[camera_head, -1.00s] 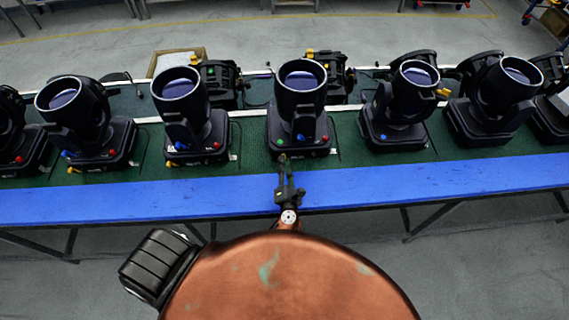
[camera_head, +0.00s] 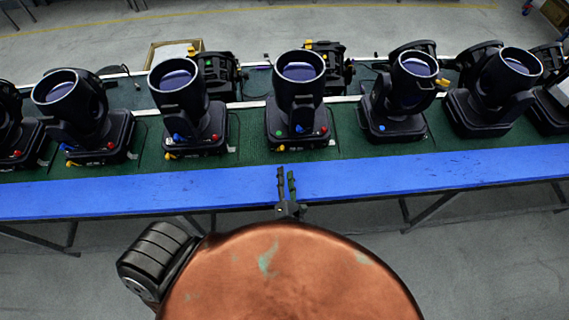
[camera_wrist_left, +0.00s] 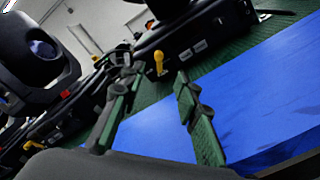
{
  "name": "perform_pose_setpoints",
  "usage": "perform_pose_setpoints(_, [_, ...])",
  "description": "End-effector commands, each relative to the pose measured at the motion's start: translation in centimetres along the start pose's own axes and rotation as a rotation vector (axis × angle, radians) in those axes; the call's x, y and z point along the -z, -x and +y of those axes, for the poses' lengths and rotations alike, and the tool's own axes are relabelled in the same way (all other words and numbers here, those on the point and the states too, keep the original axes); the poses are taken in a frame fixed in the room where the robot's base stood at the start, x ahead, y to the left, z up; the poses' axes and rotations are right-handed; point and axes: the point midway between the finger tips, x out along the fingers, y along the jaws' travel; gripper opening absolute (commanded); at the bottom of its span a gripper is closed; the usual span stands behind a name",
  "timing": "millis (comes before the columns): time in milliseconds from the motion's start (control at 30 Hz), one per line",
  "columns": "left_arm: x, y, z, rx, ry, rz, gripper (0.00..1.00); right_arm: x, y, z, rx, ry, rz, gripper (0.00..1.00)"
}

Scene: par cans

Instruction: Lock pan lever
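A row of black par cans stands on the green table top; the middle par can (camera_head: 300,90) has a green and a red knob on its base. My left gripper (camera_head: 286,172) is in front of it, over the blue table edge, with its two fingers apart and nothing between them. In the left wrist view, a yellow lever (camera_wrist_left: 158,62) on a black base shows just beyond and between the fingertips of my left gripper (camera_wrist_left: 152,75), apart from them as far as I can tell. I cannot tell which par can carries that lever. My right gripper is out of view.
The blue table edge (camera_head: 120,196) runs across the front. Other par cans stand to the left (camera_head: 185,110) and right (camera_head: 400,95). A second yellow lever (camera_wrist_left: 33,145) shows at lower left in the wrist view. An open box (camera_head: 170,52) is behind.

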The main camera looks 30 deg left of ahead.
Motion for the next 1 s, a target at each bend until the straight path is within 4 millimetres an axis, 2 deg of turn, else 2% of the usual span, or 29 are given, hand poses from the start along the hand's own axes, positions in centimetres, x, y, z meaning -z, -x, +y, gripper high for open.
perform_pose_setpoints(100, [0.0,1.7,0.0,0.0,0.001,0.001,0.3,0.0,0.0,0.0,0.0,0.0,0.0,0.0])
perform_pose_setpoints(233, [0.0,2.6,0.0,0.0,0.0,-0.001,0.3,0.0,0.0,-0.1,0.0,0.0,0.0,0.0])
perform_pose_setpoints(833, [-0.1,2.8,0.0,-0.001,-0.001,-0.002,0.3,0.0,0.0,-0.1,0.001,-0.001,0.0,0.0])
perform_pose_setpoints(933, [-1.0,3.0,-0.5,0.009,-0.07,-0.052,0.3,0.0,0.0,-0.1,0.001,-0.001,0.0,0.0])
perform_pose_setpoints(1000, [-2.6,3.4,-1.6,0.023,-0.209,-0.153,0.3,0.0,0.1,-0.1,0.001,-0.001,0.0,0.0])
